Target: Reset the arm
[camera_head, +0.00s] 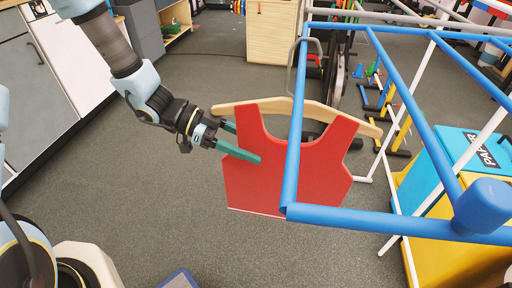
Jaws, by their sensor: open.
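My gripper (243,143) is at the left side of a red tank top (270,182) on a wooden hanger (240,107). Its green fingers are open. One finger lies in front of the red top's left shoulder and the other seems to pass behind it; I cannot tell whether they touch it. My arm reaches in from the upper left. The hanger's grey hook (303,42) is at the blue rail (296,120) of a rack, and the top hangs below, partly hidden by that rail.
The blue and white rack frame (400,85) fills the right side. A blue bin (450,165) and a yellow bin (440,255) stand at the right. White cabinets (75,50) are at the left, and a wooden box (270,35) is at the back. Grey floor (150,215) is clear at the lower left.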

